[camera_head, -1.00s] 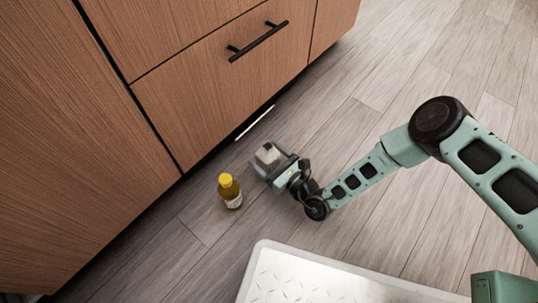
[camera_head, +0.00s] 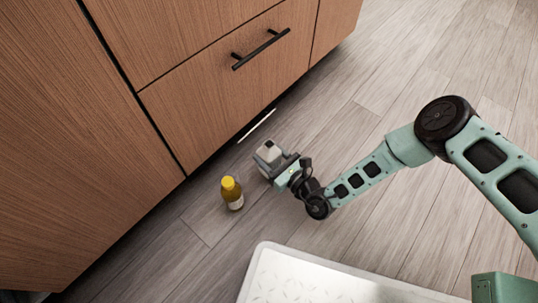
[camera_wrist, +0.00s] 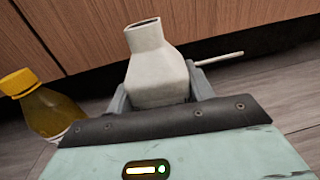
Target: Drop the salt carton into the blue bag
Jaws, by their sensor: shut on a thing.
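A pale off-white container with sloped shoulders and a narrow, dark-mouthed neck, which I take to be the salt carton (camera_wrist: 155,70), is between my gripper's fingers in the wrist view. In the head view the carton (camera_head: 268,151) is small, close to the foot of the cabinets. My gripper (camera_head: 270,160) is shut on it, with a grey finger on each side, and the fingers also show in the wrist view (camera_wrist: 160,92). The carton's lower part is hidden by the gripper. I cannot tell whether its base touches the floor. No blue bag is in view.
A yellow-capped bottle (camera_head: 232,194) stands on the floor just left of my gripper; it also shows in the wrist view (camera_wrist: 45,108). Wooden cabinets (camera_head: 215,85) rise behind. A white tray-like surface (camera_head: 300,280) lies in front. The wooden floor at right is open.

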